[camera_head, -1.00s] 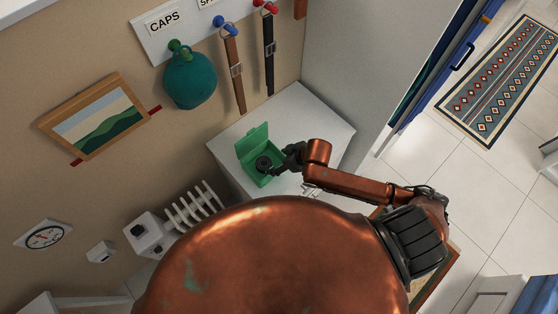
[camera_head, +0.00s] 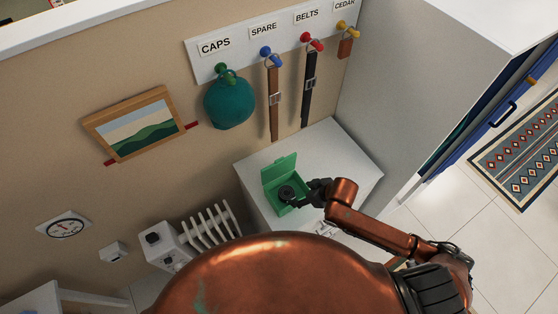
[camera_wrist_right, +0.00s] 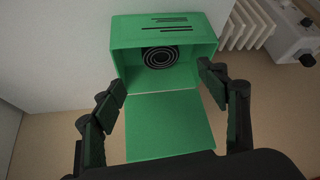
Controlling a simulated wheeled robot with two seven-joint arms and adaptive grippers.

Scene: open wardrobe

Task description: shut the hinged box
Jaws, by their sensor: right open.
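The green hinged box (camera_head: 294,208) stands on the white cabinet top with its lid (camera_head: 279,170) raised on the wall side. A dark coiled item (camera_head: 287,193) lies inside. My right gripper (camera_head: 317,192) is at the box's right side; in the head view I cannot tell whether it touches. In the right wrist view my open right gripper (camera_wrist_right: 163,84) has its fingers apart, with the box (camera_wrist_right: 165,30) and a flat green panel, seemingly the lid (camera_wrist_right: 168,126), between and beyond them. The coil (camera_wrist_right: 160,57) shows inside the box. Nothing is held. My left gripper is not in view.
A radiator (camera_head: 208,225) is at the left. Belts (camera_head: 310,85) and a teal cap (camera_head: 229,103) hang above from pegs.

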